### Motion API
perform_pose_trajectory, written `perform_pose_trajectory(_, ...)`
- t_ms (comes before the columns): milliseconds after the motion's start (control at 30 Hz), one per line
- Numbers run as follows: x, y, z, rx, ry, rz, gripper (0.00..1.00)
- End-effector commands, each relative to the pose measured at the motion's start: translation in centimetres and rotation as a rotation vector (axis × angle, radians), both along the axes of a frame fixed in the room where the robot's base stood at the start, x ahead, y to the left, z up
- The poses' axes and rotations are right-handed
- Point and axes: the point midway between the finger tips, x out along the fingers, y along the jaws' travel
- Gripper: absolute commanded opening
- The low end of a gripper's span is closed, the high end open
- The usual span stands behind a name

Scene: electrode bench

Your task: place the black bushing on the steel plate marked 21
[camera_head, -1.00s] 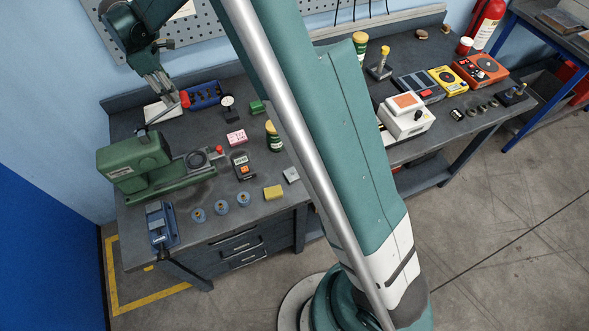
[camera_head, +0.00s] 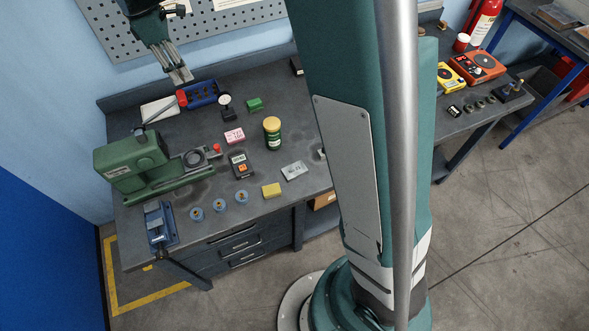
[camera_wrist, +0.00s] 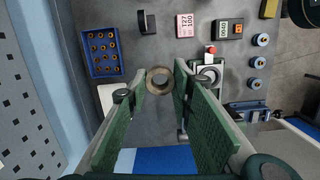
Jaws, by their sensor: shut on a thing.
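My gripper (camera_head: 181,77) hangs at the back left in the head view, high over the bench near the pegboard. In the wrist view my gripper (camera_wrist: 160,84) is shut on a dark, brownish-grey ring, the bushing (camera_wrist: 158,70), held between the fingertips with its hole facing the camera. A flat silver steel plate (camera_head: 294,171) lies near the bench's front edge, right of the yellow block. Its marking is too small to read surely. Another pale piece beside my arm is mostly hidden.
A blue tray (camera_head: 203,94) of small parts, a green lathe-like machine (camera_head: 140,163), a dial gauge (camera_head: 226,106) and a yellow-lidded jar (camera_head: 272,133) stand on the bench. A pink block (camera_head: 234,136), a meter (camera_head: 240,165) and a yellow block (camera_head: 271,190) lie around the plate.

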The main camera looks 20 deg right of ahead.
Motion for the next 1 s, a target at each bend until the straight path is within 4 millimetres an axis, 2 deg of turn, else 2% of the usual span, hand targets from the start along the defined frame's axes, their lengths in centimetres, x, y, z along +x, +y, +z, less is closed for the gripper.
perform_pose_trajectory(400,-6.1,-6.7,1.2,0.001,0.000,0.022,0.09)
perform_pose_trajectory(1000,-15.8,-14.8,1.3,0.001,0.000,0.057,0.09)
